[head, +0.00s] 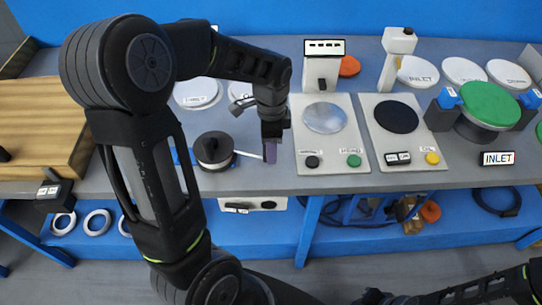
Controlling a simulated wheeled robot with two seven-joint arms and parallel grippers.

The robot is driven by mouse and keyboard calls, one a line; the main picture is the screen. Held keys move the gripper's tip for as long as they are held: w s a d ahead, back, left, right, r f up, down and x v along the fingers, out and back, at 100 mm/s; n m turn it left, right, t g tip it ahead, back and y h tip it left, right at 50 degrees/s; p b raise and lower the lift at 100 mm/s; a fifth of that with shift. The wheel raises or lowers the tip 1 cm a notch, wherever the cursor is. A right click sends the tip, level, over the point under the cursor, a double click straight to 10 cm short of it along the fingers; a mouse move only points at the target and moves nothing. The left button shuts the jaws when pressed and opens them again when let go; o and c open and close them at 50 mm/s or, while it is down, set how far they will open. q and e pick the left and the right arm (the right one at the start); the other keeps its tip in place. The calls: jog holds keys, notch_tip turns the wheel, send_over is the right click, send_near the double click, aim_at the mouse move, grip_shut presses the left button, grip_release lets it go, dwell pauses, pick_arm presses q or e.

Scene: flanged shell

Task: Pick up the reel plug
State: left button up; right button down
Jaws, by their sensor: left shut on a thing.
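The black reel (213,149) stands on the grey bench, left of centre. A short white lead (248,154) runs from it to the right, to a small purple plug (270,154). My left gripper (271,138) comes down from above, right of the reel, and is shut on the plug, with the plug's lower part showing below the fingers. I cannot tell whether the plug touches the bench. My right gripper (372,297) is low at the bottom edge, dark and partly cut off, far from the plug.
Right of the plug stand two pale panels, one with a silver disc (324,118), one with a black disc (396,117). A green-topped round part (487,103) sits in a black holder at the right. A wooden board (38,125) lies at the left. White discs lie behind.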

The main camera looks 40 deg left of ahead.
pick_arm(q)
notch_tip(320, 180, up, 4)
jog(key=shift+r, duration=0.2)
jog(key=shift+w+d, duration=0.1)
dwell(0.5)
